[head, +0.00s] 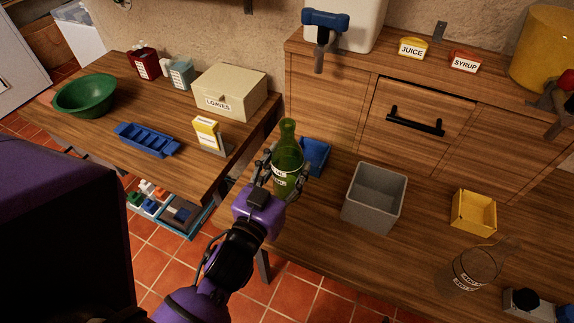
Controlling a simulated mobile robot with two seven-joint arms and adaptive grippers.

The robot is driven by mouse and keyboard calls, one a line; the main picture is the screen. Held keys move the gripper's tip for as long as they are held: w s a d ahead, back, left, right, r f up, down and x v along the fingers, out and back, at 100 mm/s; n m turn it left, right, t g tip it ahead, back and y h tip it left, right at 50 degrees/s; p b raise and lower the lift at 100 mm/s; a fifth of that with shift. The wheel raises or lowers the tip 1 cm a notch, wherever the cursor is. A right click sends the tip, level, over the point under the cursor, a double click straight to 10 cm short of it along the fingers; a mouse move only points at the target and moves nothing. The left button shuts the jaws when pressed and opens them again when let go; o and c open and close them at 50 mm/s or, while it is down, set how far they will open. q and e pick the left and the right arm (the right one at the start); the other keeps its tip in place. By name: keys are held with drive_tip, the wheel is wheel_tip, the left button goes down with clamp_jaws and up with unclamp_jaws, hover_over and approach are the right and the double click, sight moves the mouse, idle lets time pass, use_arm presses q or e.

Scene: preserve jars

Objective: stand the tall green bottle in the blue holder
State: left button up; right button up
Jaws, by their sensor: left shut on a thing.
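The tall green bottle (288,160) is upright in the middle of the head view, with a pale label on its lower part. My left gripper (284,176) is shut on the bottle's body, with fingers on both sides of it. The blue holder (316,154) is on the wooden table just behind and to the right of the bottle; the bottle and gripper hide part of it. I cannot tell whether the bottle's base touches the table. My right gripper is not in view.
A grey bin (375,197) and a yellow bin (473,212) stand right of the holder, with a clear glass jug (474,268) nearer. A cabinet with a black handle (415,121) rises behind. A side table at left holds a green bowl (86,95) and a loaves box (230,91).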

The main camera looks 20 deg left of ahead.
use_arm(q)
drive_tip(key=shift+a+r, duration=0.1)
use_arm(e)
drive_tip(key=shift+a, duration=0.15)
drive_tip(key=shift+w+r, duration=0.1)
use_arm(q)
drive_tip(key=shift+r, duration=0.1)
drive_tip(key=shift+w, duration=7.8)
drive_tip(key=f, duration=0.1)
drive_tip(key=f+b, duration=0.1)
drive_tip(key=f, duration=0.2)
drive_tip(key=shift+w+d+f+b, duration=0.2)
drive_tip(key=shift+d+f+b, duration=0.15)
drive_tip(key=shift+b, duration=0.05)
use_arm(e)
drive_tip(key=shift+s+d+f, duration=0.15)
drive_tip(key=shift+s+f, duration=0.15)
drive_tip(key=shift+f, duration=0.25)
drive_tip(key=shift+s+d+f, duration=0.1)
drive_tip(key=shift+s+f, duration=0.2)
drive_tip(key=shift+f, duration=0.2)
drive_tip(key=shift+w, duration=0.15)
